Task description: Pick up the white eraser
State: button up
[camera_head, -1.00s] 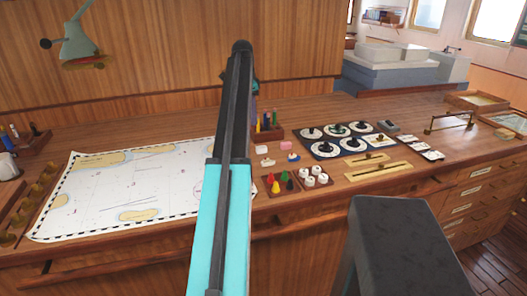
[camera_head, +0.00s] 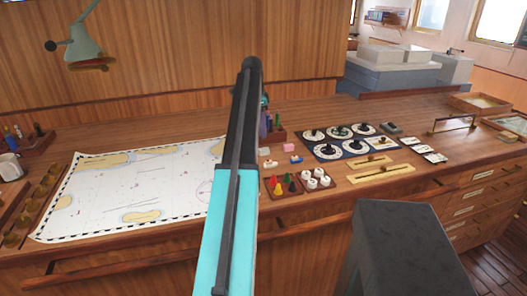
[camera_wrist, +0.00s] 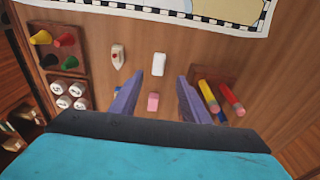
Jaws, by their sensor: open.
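The white eraser (camera_wrist: 158,65) lies flat on the wooden desk in the wrist view, just beyond and between my fingertips. My gripper (camera_wrist: 160,76) is open, with its two purple fingers apart and nothing held between them. A pink eraser (camera_wrist: 153,101) lies nearer the wrist, between the fingers in the picture. In the head view the pink eraser (camera_head: 264,150) shows right of my arm. The height of the fingertips above the desk is hard to tell.
A small white boat-like piece with red (camera_wrist: 117,57) lies left of the white eraser. A tray of coloured pegs (camera_wrist: 80,71) and white cylinders stand further left. The chart (camera_wrist: 262,22) lies beyond.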

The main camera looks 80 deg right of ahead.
aim_at(263, 149)
jog(key=shift+s+d+f, duration=0.1)
jog(key=shift+s+f, duration=0.05)
jog(key=shift+f, duration=1.65)
jog(key=shift+s+f+p, duration=0.2)
jog(key=shift+f+p, duration=0.35)
jog(key=shift+f, duration=0.75)
jog(key=shift+s+f+p, duration=0.2)
jog(key=shift+f+p, duration=0.35)
jog(key=shift+f, duration=0.75)
grip_shut()
